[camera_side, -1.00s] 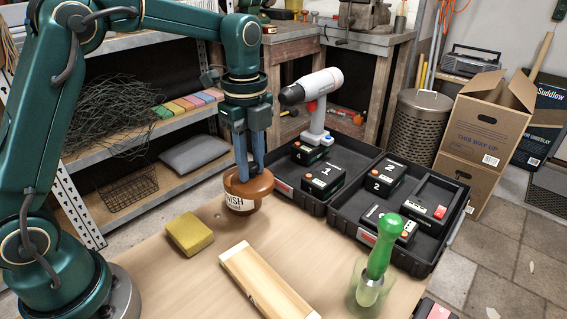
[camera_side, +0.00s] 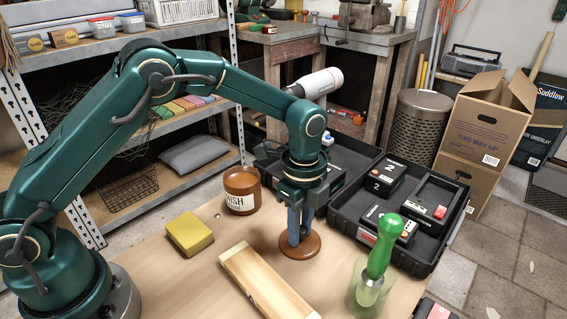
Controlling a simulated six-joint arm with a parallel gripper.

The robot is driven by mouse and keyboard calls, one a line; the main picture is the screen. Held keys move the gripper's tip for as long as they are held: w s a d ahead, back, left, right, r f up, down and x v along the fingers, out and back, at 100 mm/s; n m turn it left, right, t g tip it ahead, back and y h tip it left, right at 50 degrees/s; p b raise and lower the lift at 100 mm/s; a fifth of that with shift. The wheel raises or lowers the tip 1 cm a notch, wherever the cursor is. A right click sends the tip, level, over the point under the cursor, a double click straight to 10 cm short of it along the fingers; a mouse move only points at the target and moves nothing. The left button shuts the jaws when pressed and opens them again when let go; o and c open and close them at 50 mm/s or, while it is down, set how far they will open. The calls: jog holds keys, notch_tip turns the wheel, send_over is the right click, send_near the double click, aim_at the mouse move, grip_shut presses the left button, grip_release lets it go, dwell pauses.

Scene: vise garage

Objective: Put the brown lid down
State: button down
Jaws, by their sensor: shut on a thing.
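The round brown lid (camera_side: 313,248) is level and low at the table top, to the right of the jar. I cannot tell whether it touches the wood. My gripper (camera_side: 297,240) points straight down with its fingers shut on the lid's top; the fingers hide its middle. The brown jar (camera_side: 240,196) with a white label ending in "ISH" stands upright on the table (camera_side: 188,282) with its top uncovered.
A yellow sponge (camera_side: 189,233) and a wooden block (camera_side: 264,282) lie on the table. A green-handled tool (camera_side: 380,250) stands in a clear glass at the right. A black case (camera_side: 448,240) with numbered batteries borders the table's back right.

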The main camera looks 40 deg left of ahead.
jog(key=shift+f, duration=0.15)
jog(key=c, duration=0.7)
grip_release()
jog(key=shift+o, duration=0.2)
notch_tip(320, 180, up, 11)
notch_tip(320, 180, up, 5)
jog(key=n+t, duration=0.1)
jog(key=n, duration=0.2)
send_over(281, 242)
jog(key=s+a+n+t, duration=0.2)
jog(key=s+a+n, duration=0.1)
jog(key=s+n, duration=0.4)
jog(key=s+a+f+n+t, duration=0.1)
jog(key=s+a+n+t, duration=0.1)
jog(key=s+n, duration=0.6)
jog(key=shift+a+t, duration=0.3)
jog(key=shift+a, duration=0.45)
